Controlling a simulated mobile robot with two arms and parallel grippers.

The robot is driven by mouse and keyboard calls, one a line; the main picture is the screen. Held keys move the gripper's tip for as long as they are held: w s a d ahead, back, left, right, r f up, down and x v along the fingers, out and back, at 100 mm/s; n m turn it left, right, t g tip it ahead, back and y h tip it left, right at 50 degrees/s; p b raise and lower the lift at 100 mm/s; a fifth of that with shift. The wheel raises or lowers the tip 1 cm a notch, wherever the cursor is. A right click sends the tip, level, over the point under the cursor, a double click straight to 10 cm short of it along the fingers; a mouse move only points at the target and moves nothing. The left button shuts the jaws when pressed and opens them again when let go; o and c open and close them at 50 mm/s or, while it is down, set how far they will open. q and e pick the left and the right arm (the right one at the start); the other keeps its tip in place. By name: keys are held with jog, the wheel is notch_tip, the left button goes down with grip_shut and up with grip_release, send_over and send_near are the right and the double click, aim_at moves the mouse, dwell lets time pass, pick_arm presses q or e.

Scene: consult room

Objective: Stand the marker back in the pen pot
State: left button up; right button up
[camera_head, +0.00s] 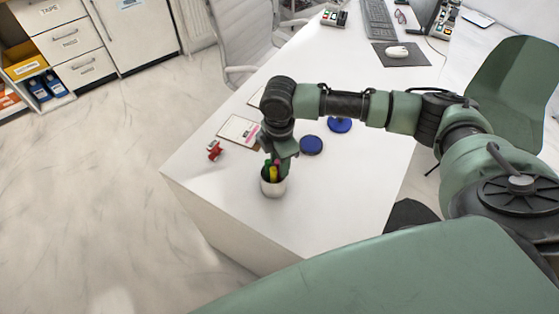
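The pen pot (273,188) is a pale cup standing near the front corner of the white desk. Colored markers (274,172) stick up from it, with yellow, green and pink showing. My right gripper (279,160) points down directly over the pot's mouth, its fingertips close to or among the marker tops. The fingers are small and partly merge with the markers, so I cannot tell whether they are open or shut, or which marker they touch. My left gripper is out of view.
On the white desk (340,190), a small red object (214,150) and a paper pad (238,131) lie left of the gripper. A dark blue disc (311,145) and a blue-based item (340,125) lie right. The mouse (397,51) and keyboard (379,18) are far back.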

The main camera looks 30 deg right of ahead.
notch_tip(320, 180, up, 12)
jog(key=b, duration=0.1)
jog(key=shift+r+b, duration=0.15)
jog(key=shift+b, duration=0.2)
dwell(0.4)
